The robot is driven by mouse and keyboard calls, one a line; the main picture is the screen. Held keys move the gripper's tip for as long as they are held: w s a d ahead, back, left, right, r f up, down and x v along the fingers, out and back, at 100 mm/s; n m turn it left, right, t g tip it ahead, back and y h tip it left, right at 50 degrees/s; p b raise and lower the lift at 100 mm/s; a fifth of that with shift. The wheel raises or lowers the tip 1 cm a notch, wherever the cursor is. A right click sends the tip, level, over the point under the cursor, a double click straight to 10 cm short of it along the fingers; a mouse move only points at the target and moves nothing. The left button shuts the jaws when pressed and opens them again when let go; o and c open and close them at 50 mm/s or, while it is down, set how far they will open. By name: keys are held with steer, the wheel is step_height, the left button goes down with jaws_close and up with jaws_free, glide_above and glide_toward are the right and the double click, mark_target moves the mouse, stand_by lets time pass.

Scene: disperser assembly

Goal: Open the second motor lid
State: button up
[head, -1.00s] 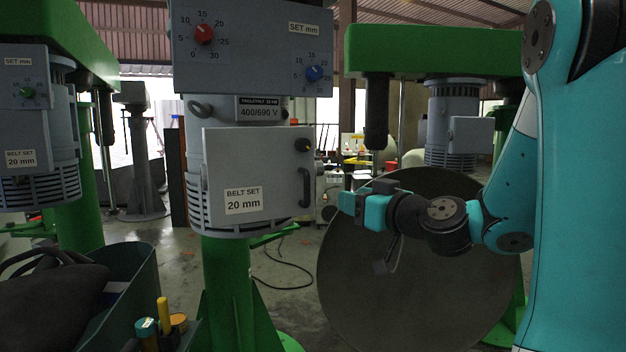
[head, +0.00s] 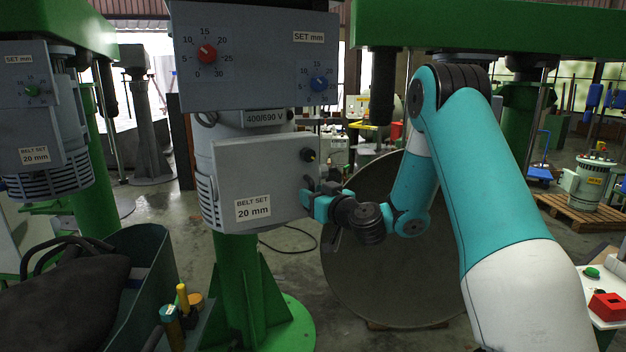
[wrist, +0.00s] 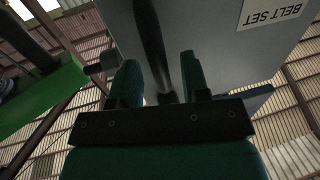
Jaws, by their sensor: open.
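The grey motor lid (head: 260,170) with the "BELT SET 20 mm" label faces me on the middle motor; it looks closed. It has a black knob (head: 308,154) near its upper right corner. My gripper (head: 310,198) is at the lid's right edge, largely covering the handle in the head view. In the wrist view, the dark bar handle (wrist: 150,42) runs between the two green fingers of my gripper (wrist: 159,68). The fingers are open on either side of it. The wrist view also shows the lid (wrist: 222,45) with part of its label.
A control panel (head: 258,58) with red and blue dials sits above the lid. A second motor with its own labelled lid (head: 38,152) stands at the left. A large round disc (head: 375,270) stands behind my arm. A green bin (head: 135,275) is at the lower left.

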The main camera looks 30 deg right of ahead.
steer(key=shift+w, duration=0.6)
jaws_close()
steer(key=shift+s, duration=0.1)
